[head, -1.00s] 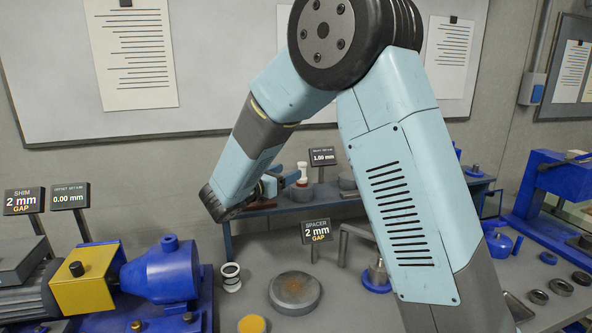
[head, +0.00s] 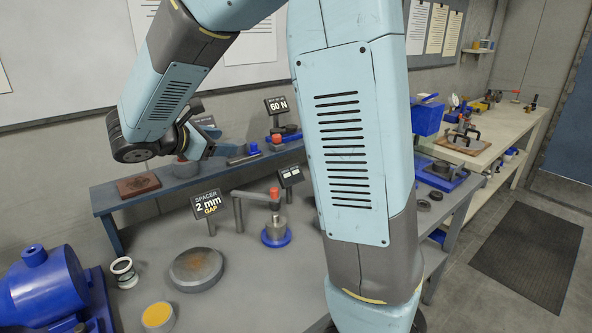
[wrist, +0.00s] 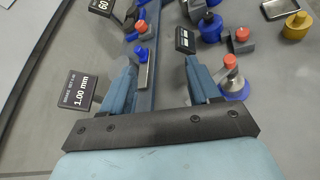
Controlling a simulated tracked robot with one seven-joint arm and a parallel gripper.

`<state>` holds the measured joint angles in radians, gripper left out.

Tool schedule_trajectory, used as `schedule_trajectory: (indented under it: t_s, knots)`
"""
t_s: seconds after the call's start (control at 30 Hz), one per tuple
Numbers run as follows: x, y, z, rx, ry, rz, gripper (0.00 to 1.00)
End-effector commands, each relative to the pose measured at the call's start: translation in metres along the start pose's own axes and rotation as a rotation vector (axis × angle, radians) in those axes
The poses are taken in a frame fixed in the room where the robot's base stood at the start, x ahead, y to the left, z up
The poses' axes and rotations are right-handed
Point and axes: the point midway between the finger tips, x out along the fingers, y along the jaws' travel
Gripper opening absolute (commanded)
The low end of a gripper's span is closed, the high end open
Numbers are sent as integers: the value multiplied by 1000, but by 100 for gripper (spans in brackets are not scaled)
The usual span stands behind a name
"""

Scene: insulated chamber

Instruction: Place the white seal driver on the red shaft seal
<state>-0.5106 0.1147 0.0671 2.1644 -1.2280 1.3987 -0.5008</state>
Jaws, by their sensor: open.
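My gripper (wrist: 160,66) is open and empty in the wrist view, its two blue-grey fingers apart above the shelf edge. In the head view it is mostly hidden behind my wrist, over the raised blue-grey shelf (head: 107,200). A small white cylinder with dark bands (head: 124,272) stands upright on the grey bench, left of a round grey disc; I cannot tell whether it is the seal driver. I cannot identify the red shaft seal for certain. Red knobs show on the shelf fixture (head: 277,140) and on the lever fixture (head: 272,193).
A round grey plate (head: 196,269) and a yellow-topped cup (head: 158,317) stand on the bench. A spacer sign (head: 207,203) stands before the shelf. A blue motor-like housing (head: 42,283) is at left. A brown block (head: 138,186) lies on the shelf. Bare bench shows around the plate.

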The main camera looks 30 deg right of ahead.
Motion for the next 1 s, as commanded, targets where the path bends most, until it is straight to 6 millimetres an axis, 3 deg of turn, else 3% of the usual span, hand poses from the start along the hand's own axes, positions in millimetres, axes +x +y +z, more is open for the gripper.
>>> schedule_trajectory:
  t_s: [0.2,0.47,0.7,1.0]
  knots:
    - [17,-57,37,245,135,-175,61]
    - [21,-120,63,559,289,-367,61]
    - [10,-168,76,872,425,-527,61]
    - [-14,-211,84,1283,591,-703,61]
